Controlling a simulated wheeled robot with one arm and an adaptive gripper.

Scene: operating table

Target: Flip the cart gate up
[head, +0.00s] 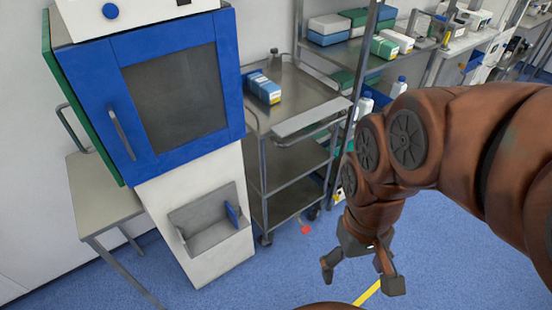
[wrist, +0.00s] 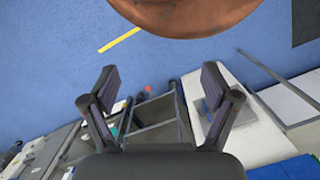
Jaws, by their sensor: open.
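The metal cart (head: 292,163) stands in the middle of the head view, right of the blue-fronted cabinet. A pale metal flap (head: 312,118) runs along the front edge of its top shelf and looks like the gate; its exact angle is hard to tell. My gripper (head: 361,277) is open and empty, pointing down over the blue floor, lower and to the right of the cart. It is apart from the flap. In the wrist view, my gripper (wrist: 158,80) has its fingers spread, with part of the cart (wrist: 152,112) showing between them. The flap is not clear there.
Blue and white boxes (head: 263,88) and a grey bottle (head: 275,59) stand on the cart's top. The white and blue cabinet (head: 172,90) is close on the left. A loaded shelf rack (head: 352,52) stands behind on the right. A small red object (head: 306,229) is near the cart's base.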

